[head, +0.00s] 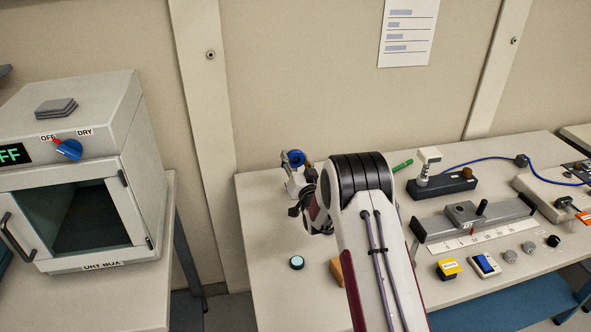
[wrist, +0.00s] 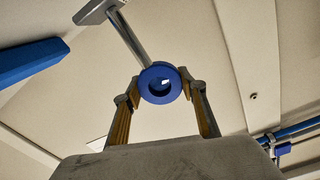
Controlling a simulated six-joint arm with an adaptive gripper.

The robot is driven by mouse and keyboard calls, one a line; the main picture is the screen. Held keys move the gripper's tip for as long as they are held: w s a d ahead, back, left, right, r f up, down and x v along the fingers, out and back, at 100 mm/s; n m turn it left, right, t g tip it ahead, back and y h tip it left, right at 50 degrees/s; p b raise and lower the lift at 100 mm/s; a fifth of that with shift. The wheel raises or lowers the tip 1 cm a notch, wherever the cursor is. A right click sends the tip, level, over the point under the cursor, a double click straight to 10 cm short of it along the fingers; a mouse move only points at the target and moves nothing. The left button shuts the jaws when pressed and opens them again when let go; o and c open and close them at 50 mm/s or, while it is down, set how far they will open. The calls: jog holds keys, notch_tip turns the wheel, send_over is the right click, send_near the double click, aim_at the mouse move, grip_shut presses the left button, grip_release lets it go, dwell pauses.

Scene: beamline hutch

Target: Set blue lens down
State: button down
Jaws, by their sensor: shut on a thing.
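The blue lens (wrist: 149,86) is a thick blue ring with a dark centre. A metal post runs from it to a grey flat base at the upper left of the wrist view. My gripper (wrist: 160,88) is shut on the blue ring, one finger on each side. In the head view the blue lens (head: 286,159) shows at the back left of the bench, beside my gripper (head: 297,178). My own arm partly hides the gripper there. I cannot tell whether the lens base touches the bench.
The bench (head: 262,235) has a teal-topped puck (head: 297,262) and a partly hidden orange-brown block (head: 337,271) near my arm. To the right are a green pen (head: 402,165), a dark-based mount (head: 441,186) and a grey rail (head: 475,218). A dry box (head: 85,180) stands left.

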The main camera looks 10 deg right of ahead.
aim_at(296, 169)
jog(key=shift+f, duration=1.75)
jog(key=shift+f, duration=0.15)
jog(key=c, duration=1.2)
grip_release()
jog(key=shift+s, duration=0.1)
jog(key=s, duration=1.1)
jog(key=shift+s, duration=0.4)
jog(key=shift+r, duration=0.2)
